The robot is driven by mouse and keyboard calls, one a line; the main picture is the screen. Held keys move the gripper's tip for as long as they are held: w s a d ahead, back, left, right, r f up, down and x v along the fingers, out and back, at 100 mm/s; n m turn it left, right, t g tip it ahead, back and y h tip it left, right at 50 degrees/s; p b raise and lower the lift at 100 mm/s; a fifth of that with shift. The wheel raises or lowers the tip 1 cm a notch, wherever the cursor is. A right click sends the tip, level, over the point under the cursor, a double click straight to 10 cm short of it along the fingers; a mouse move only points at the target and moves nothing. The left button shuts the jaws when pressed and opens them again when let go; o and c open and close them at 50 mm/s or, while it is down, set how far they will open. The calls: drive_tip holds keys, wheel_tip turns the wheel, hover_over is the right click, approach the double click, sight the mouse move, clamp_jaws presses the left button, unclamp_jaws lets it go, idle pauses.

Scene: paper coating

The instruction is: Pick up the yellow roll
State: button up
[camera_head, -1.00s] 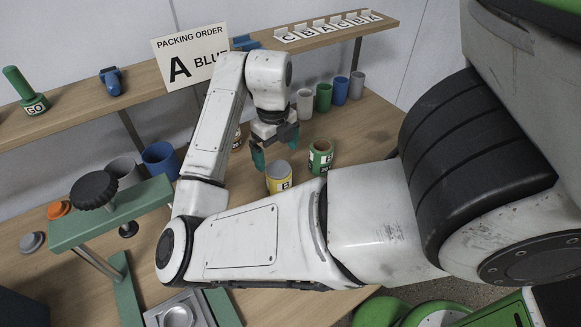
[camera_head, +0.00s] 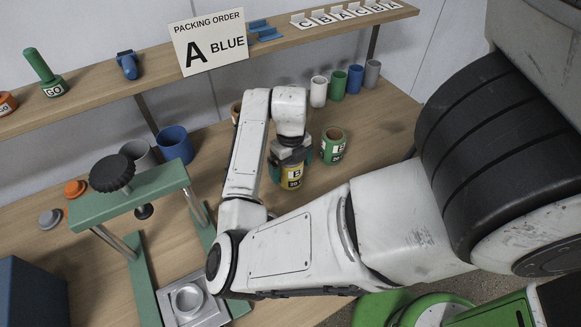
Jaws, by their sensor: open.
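The yellow roll (camera_head: 292,179) stands upright on the wooden table with a black-and-white B label facing me. My gripper (camera_head: 291,162) points down over it, with its teal fingers on either side of the roll's top. The fingers are open; whether they touch the roll I cannot tell. The top of the roll is partly hidden by my gripper.
A green roll (camera_head: 333,146) stands close to the right of the yellow roll. Another roll (camera_head: 236,112) is mostly hidden behind my arm. A green press (camera_head: 130,196) stands at the left. Several cups (camera_head: 337,84) line the back. A shelf (camera_head: 290,45) runs behind, bearing a sign (camera_head: 209,42).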

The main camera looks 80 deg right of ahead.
drive_tip(key=shift+f, duration=0.25)
drive_tip(key=c, duration=1.1)
drive_tip(key=shift+r, duration=0.1)
